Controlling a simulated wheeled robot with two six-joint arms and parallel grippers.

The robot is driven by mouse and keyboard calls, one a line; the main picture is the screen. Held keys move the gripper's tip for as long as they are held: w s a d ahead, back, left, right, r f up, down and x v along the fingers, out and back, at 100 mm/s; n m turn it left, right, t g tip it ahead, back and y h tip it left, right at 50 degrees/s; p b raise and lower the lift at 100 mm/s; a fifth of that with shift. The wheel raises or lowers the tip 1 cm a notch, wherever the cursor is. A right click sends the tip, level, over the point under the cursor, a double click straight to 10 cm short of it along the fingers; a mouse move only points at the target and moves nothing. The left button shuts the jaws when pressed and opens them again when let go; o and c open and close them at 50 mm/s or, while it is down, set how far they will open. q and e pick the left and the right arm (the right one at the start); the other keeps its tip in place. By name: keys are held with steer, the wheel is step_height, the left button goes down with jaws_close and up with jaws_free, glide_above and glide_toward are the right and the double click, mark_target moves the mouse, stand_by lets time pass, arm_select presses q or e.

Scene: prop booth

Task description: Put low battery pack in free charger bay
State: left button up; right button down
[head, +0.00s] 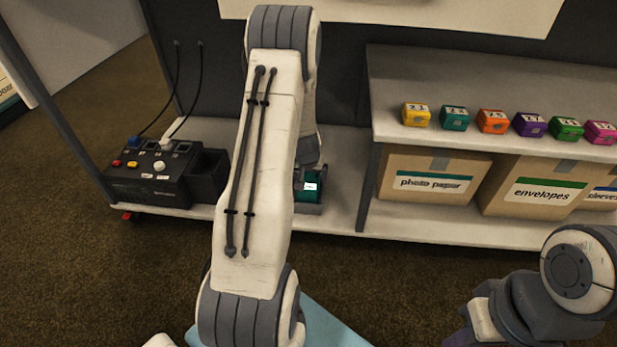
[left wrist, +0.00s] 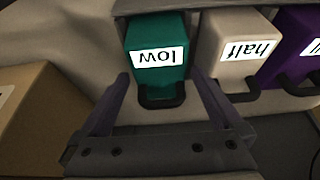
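The teal battery pack (left wrist: 157,38) marked "low" stands in a row of packs in the left wrist view, with a dark handle at its near end. Its teal side (head: 308,187) shows in the head view on the low shelf, partly behind my left arm. My left gripper (left wrist: 160,78) is open, one finger on each side of the low pack's near end; contact is not clear.
Beside the low pack are a pale pack (left wrist: 235,45) marked "half" and a purple pack (left wrist: 298,40). A cardboard box (head: 435,163) marked "photo paper" stands to the right. Several small coloured boxes line the upper shelf (head: 430,133). Two cables hang behind the black unit.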

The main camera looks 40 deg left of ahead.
arm_select(q)
steer(key=shift+s, duration=0.1)
steer(key=p+v, duration=0.6)
steer(key=v, duration=0.4)
steer(key=shift+r, duration=0.2)
stand_by(0.4)
